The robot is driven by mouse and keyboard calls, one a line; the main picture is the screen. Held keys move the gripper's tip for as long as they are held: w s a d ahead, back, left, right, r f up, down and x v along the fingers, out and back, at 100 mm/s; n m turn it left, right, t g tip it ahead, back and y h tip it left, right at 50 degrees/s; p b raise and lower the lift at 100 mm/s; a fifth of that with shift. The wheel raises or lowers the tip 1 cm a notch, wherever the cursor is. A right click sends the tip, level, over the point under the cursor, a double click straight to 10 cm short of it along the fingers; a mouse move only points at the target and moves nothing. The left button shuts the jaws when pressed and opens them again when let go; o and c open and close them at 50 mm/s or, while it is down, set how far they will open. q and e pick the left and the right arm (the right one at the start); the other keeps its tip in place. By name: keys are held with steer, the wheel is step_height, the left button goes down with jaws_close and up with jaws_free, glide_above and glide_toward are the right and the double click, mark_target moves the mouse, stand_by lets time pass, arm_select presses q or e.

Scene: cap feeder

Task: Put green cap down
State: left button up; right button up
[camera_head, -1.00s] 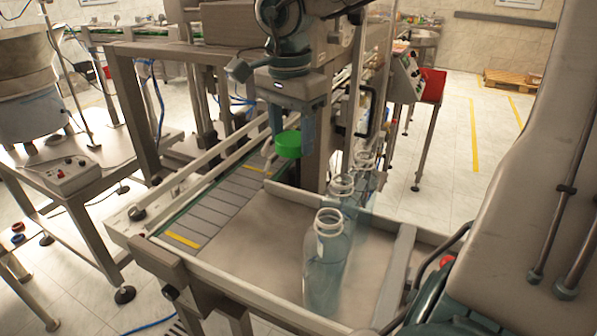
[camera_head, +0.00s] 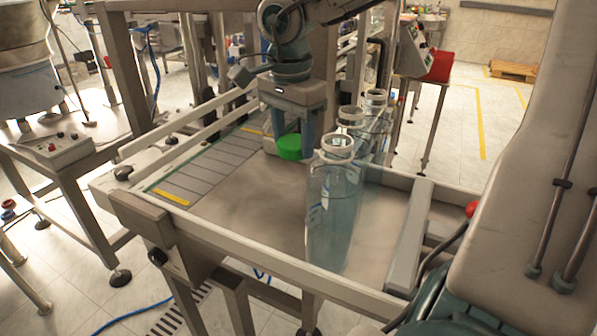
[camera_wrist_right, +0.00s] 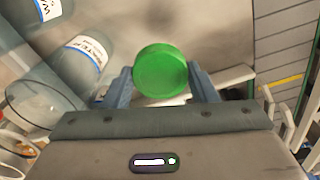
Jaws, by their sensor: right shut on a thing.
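My right gripper (camera_head: 292,140) points down and its two blue-grey fingers are shut on the round green cap (camera_head: 290,149). In the right wrist view the cap (camera_wrist_right: 161,70) sits between the fingertips, its flat face toward the camera. The cap is low over the metal table (camera_head: 245,212); I cannot tell whether it touches it. It is just left of the clear bottles. The front bottle (camera_head: 335,210) stands upright with an open neck, and more bottles stand in a row behind it. My left gripper is not in view.
A slatted conveyor (camera_head: 208,170) with yellow strips runs left of the cap. A raised rail (camera_head: 260,278) edges the table's front. The table surface left of the front bottle is clear.

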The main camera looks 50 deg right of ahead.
glide_above(295, 193)
step_height(295, 193, down, 6)
steer(key=shift+w+r, duration=0.1)
steer(key=shift+r, duration=0.15)
step_height(295, 193, down, 4)
steer(key=shift+a+r+b, duration=0.15)
steer(key=shift+r+b, duration=0.1)
steer(key=shift+b, duration=0.05)
steer(key=shift+f, duration=0.1)
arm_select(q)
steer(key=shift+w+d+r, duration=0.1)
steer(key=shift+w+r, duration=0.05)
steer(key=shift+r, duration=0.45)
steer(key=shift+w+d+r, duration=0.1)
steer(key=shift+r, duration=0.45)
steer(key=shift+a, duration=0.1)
